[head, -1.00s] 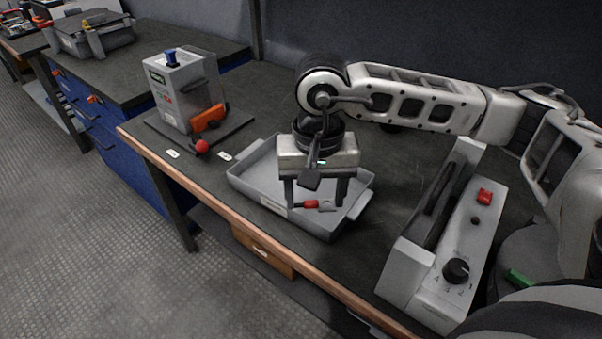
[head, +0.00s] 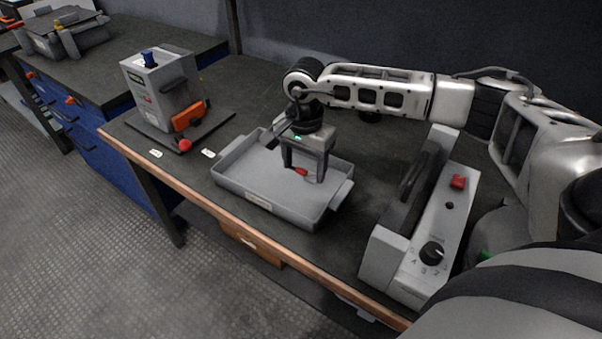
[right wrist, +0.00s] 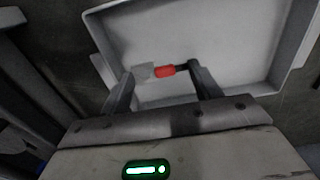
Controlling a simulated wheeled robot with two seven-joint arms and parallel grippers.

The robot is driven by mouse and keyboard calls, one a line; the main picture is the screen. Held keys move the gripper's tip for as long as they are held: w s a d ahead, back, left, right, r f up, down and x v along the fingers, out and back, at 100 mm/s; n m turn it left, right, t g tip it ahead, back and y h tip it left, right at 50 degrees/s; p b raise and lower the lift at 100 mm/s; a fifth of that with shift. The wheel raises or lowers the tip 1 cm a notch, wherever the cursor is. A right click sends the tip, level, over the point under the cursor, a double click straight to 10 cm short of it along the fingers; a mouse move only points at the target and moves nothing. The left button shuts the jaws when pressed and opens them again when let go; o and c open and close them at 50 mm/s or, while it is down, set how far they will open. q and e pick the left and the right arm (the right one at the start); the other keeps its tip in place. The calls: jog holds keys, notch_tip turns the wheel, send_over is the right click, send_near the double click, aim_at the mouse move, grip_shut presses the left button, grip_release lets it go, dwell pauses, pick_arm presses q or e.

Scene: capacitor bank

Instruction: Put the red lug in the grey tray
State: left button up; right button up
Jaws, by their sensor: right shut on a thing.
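The red lug (head: 301,171) has a red sleeve and a pale metal end. It is between the fingers of my right gripper (head: 304,173), which is shut on it. The grey tray (head: 245,180) lies on the bench, open at the top, and the lug is over its right rear part. The right wrist view also shows the lug (right wrist: 165,71) between the fingertips with the tray floor (right wrist: 215,35) behind it. I cannot tell how far the lug is above the floor. My left gripper is not in view.
A grey box with a blue knob (head: 148,58), an orange part (head: 189,115) and a red ball (head: 185,145) stand left of the tray. A grey control unit (head: 381,255) with a black dial (head: 432,253) stands to the right. The bench's front edge is near the tray.

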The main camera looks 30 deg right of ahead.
aim_at(301, 187)
jog(key=shift+w+d+f, duration=0.15)
jog(key=shift+w+f, duration=0.45)
jog(key=shift+f, duration=0.15)
jog(key=f, duration=0.3)
jog(key=shift+w+d+f, duration=0.1)
jog(key=shift+w+f, duration=0.15)
jog(key=shift+f, duration=0.05)
